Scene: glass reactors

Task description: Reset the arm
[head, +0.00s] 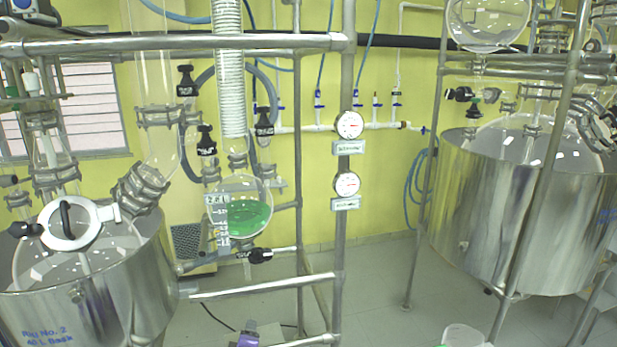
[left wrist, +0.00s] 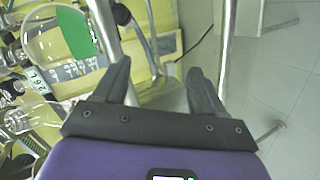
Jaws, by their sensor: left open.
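My left gripper (left wrist: 160,78) is open in the left wrist view, its two dark fingers apart with nothing between them. A small purple part of it shows at the bottom edge of the head view (head: 247,338); its fingers cannot be made out there. A round glass flask with green liquid (head: 240,212) hangs on the frame above it. The flask also shows tilted at the upper left of the left wrist view (left wrist: 62,38), apart from the fingers. My right gripper is not in view.
A steel vessel with a glass lid (head: 95,290) stands at left and a larger one (head: 480,205) at right. Metal frame poles (head: 343,240) and two gauges (head: 349,125) stand in the middle. A clear container (head: 462,336) is cut off at the bottom. The floor (head: 385,280) between is open.

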